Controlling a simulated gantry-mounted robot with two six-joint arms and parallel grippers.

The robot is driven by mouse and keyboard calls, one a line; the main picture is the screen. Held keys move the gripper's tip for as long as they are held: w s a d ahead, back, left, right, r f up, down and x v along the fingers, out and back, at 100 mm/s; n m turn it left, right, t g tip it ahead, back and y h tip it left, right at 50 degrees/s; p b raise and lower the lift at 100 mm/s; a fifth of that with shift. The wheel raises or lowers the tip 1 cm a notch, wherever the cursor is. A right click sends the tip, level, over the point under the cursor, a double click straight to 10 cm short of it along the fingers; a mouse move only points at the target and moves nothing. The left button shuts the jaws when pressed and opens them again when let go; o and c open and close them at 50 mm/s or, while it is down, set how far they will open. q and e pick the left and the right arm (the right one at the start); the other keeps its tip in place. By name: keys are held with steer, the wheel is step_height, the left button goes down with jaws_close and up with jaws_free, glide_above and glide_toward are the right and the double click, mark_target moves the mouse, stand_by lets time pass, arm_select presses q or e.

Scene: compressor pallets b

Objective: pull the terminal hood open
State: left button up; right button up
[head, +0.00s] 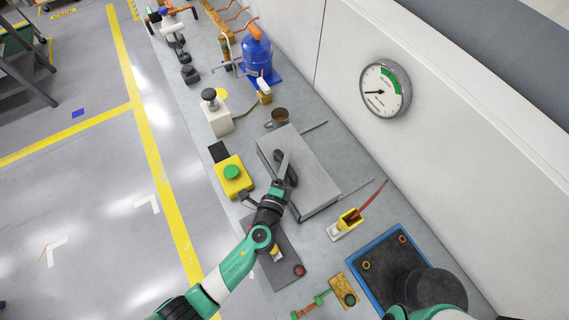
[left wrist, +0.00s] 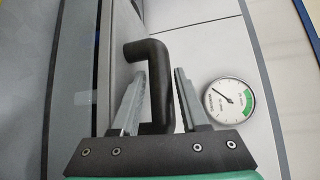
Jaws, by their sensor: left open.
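The terminal hood (head: 316,172) is a grey box lid lying closed on the bench in the head view. Its black bar handle (head: 291,177) is on the side toward my left arm. My left gripper (head: 281,172) is at the handle, with its jaws open. In the left wrist view the bent black handle (left wrist: 158,90) stands between the two grey fingers of the gripper (left wrist: 160,73), with a gap to the right finger. Whether the left finger touches it I cannot tell. My right gripper does not show; only part of my right arm is at the bottom right.
A yellow box with a green button (head: 232,172) stands left of the hood. A brown cup (head: 278,116) is behind it, and a yellow holder with a red lever (head: 346,222) is to its right. A gauge (head: 386,89) hangs on the wall. A blue-edged tray (head: 361,291) lies at lower right.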

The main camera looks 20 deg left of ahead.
arm_select(q)
jaws_close()
stand_by(1.4)
